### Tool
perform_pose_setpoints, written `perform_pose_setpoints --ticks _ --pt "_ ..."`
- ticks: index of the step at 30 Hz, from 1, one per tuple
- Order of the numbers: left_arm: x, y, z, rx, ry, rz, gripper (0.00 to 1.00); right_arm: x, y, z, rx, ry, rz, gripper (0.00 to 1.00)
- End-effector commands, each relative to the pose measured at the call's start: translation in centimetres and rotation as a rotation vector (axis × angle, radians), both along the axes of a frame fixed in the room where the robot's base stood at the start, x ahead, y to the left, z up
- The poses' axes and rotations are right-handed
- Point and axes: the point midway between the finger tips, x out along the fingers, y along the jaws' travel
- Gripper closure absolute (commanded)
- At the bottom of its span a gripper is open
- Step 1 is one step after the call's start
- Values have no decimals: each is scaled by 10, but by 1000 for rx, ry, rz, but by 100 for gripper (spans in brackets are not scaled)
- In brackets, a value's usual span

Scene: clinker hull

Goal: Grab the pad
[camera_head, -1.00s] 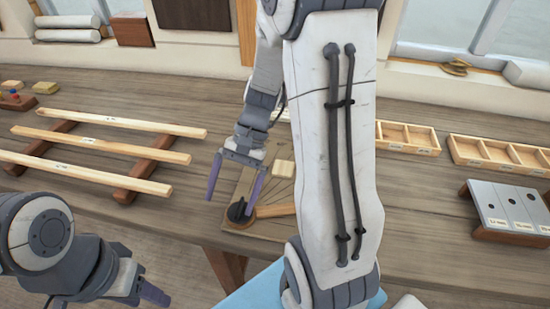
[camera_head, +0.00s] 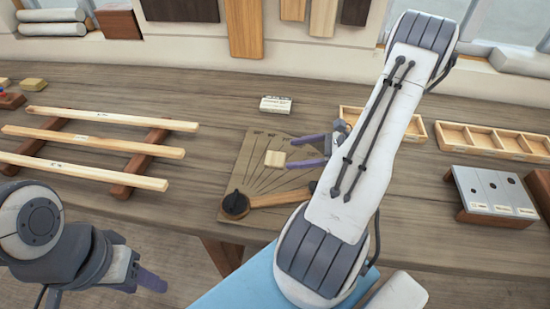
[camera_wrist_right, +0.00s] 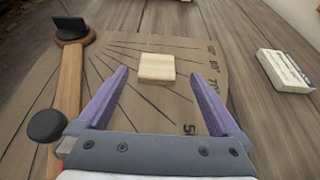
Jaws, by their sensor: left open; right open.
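A small pale square block, which looks like the pad (camera_head: 275,159), lies on a brown board marked with fanned lines (camera_head: 240,175). In the right wrist view the pad (camera_wrist_right: 156,67) sits between and slightly beyond the fingertips. My right gripper (camera_head: 291,153) is open, its purple fingers pointing left at the pad from its right side. It also shows in the wrist view (camera_wrist_right: 160,74), with a gap on each side of the pad. My left gripper (camera_head: 150,281) is low at the left, away from the board; only part of its fingers shows.
A dark-knobbed wooden arm (camera_head: 280,197) lies along the board's front edge. A white labelled block (camera_head: 276,104) lies behind the board. Wooden slats on a rack (camera_head: 95,147) are at left. Divided trays (camera_head: 490,141) and a grey stepped stand (camera_head: 494,193) are at right.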

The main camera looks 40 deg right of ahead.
Motion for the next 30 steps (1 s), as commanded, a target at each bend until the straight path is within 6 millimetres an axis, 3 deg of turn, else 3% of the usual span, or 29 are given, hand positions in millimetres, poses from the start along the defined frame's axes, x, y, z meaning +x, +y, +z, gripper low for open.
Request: perform_pose_setpoints --ticks 14,23,26,30 --pt "0 0 21 0 0 0 50 36 36 -22 1 2 6 0" --pt "0 0 21 0 0 0 50 40 39 -26 -3 2 3 0" --pt "0 0 21 0 0 0 50 40 39 -26 -3 2 3 31" --pt "0 0 21 0 0 0 50 40 39 -26 -3 2 3 81"
